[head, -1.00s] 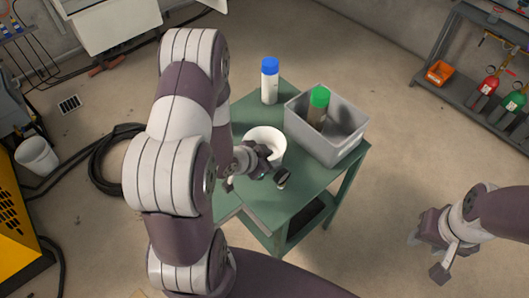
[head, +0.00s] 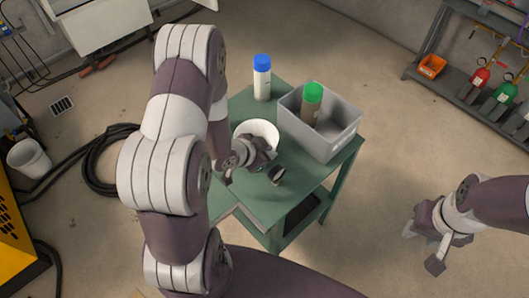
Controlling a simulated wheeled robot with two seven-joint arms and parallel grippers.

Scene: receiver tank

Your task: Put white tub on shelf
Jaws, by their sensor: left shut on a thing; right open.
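The white tub (head: 257,130) is at the near left part of the green table's top (head: 304,178), its round opening facing up. My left gripper (head: 258,157) is at the tub's near side and shut on it, partly covering it. I cannot tell whether the tub's base touches the table. My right gripper (head: 432,243) is open and empty over the floor, right of the table. A grey shelf rack (head: 461,90) stands at the upper right; a lower shelf of the green table (head: 300,217) also shows.
A grey bin (head: 337,143) with a green-capped bottle (head: 312,101) is on the table, right of the tub. A blue-capped white bottle (head: 262,80) stands behind. A small dark round thing (head: 277,175) lies nearby. The rack holds an orange bin (head: 432,66) and cylinders (head: 480,77).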

